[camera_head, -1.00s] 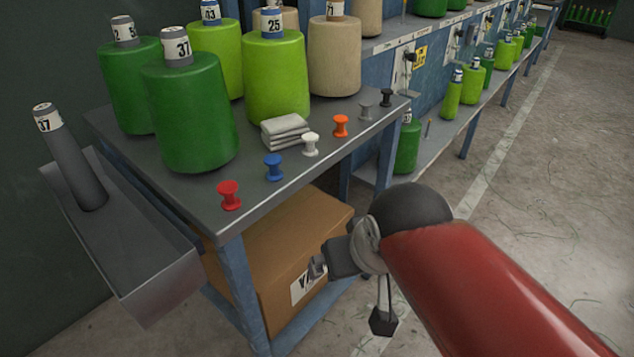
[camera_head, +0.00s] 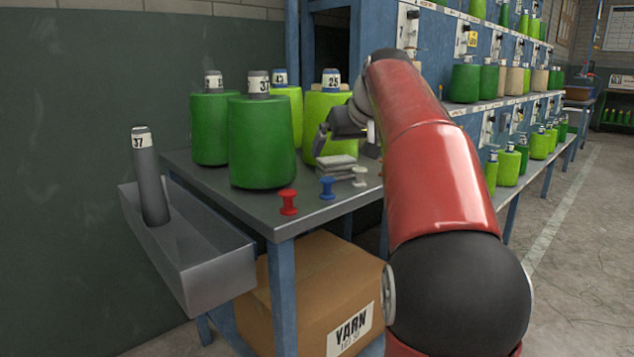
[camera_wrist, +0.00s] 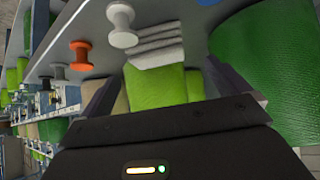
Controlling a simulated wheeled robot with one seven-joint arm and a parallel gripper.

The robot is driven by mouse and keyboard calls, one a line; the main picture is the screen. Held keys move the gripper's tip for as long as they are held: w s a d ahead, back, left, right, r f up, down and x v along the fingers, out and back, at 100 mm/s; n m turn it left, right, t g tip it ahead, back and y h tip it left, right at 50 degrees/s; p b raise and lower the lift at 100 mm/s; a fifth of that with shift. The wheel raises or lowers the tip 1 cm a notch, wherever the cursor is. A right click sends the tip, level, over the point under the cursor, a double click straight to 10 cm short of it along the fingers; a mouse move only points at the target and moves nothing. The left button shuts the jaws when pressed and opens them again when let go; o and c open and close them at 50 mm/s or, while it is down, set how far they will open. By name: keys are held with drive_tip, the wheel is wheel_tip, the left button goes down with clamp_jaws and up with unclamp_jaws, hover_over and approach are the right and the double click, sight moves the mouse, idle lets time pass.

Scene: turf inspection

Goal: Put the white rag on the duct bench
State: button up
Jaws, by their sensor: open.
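The white rag (camera_head: 336,167) is a small folded stack, greyish white, lying on a grey tabletop (camera_head: 243,207) among yarn cones and push pins. It also shows in the wrist view (camera_wrist: 158,45), at the top between my fingers. My gripper (camera_head: 345,141) is open and empty, just above and behind the rag in the head view, apart from it as far as I can see. In the wrist view its two fingers (camera_wrist: 163,72) stand wide apart. I cannot tell which surface is the duct bench.
Green yarn cones (camera_head: 262,142) stand left of and behind the rag. Red (camera_head: 288,203), blue (camera_head: 327,188) and white (camera_head: 360,177) pins line the front edge. A grey trough (camera_head: 205,265) hangs at the left. Cone-filled shelves (camera_head: 480,105) run back on the right. A carton (camera_head: 325,290) sits below.

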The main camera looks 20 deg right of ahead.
sight(339, 159)
drive_tip(key=x, duration=0.4)
drive_tip(key=b+x, duration=0.1)
drive_tip(key=x, duration=0.2)
drive_tip(key=shift+w+d+f, duration=0.2)
drive_tip(key=shift+d+f, duration=0.05)
drive_tip(key=shift+f, duration=0.1)
drive_tip(key=shift+c, duration=0.4)
drive_tip(key=c, duration=0.9)
